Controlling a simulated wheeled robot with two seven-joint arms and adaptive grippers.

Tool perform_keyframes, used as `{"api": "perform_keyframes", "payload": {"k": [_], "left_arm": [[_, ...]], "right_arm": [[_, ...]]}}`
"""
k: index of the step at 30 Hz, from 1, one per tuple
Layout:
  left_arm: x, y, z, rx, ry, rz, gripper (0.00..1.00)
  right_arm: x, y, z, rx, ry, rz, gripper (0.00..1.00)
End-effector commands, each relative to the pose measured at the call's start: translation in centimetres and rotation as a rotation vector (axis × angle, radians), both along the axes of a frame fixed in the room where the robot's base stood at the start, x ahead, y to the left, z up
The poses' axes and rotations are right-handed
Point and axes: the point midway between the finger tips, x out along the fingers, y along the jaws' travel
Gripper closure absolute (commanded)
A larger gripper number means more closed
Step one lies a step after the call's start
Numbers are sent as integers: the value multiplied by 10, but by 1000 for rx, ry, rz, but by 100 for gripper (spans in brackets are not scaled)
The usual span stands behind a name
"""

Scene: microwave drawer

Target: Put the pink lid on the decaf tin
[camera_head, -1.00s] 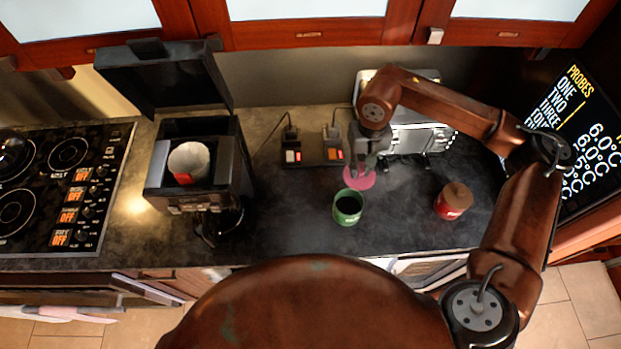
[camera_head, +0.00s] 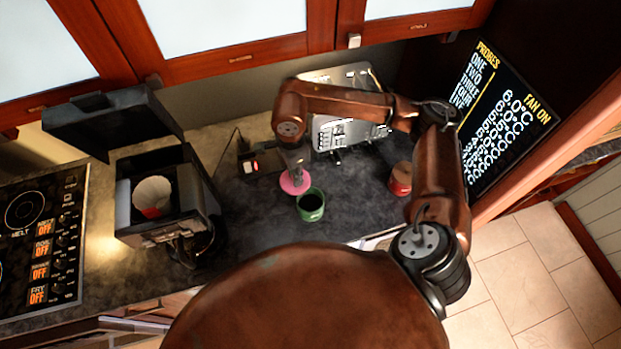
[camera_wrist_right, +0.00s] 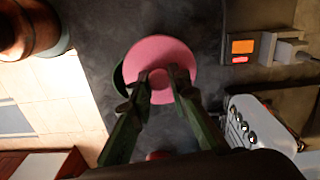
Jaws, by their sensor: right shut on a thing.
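The pink lid (camera_head: 294,182) is a flat round disc with a small knob. My right gripper (camera_head: 297,168) is shut on the knob; its fingers (camera_wrist_right: 163,80) also show in the right wrist view. The open green tin (camera_head: 311,206) stands upright on the dark counter, its inside dark. I cannot read its label, so I cannot confirm it is the decaf tin. The lid is beside the tin, up and left of it in the head view, apart from its mouth. In the right wrist view the lid (camera_wrist_right: 160,52) hides most of the green tin (camera_wrist_right: 118,76). My left gripper is out of view.
A red tin with a brown lid (camera_head: 400,180) stands to the right. A silver appliance (camera_head: 345,130) is behind my right arm. An open black coffee maker (camera_head: 165,205) stands left, with lit switches (camera_head: 250,166) behind. The counter's front edge is close to the green tin.

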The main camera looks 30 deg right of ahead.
Motion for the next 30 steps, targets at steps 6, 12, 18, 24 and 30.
{"api": "perform_keyframes", "payload": {"k": [6,12,18,24,30], "left_arm": [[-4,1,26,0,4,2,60],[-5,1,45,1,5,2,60],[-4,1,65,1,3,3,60],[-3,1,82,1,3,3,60],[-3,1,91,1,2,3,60]], "right_arm": [[-12,-3,5,-1,1,-549,100],[-23,-6,7,-2,1,-1063,100],[-34,-10,10,-4,0,-1583,100],[-44,-14,12,-7,-2,-2070,100],[-50,-18,13,-8,-6,-2390,100]]}}
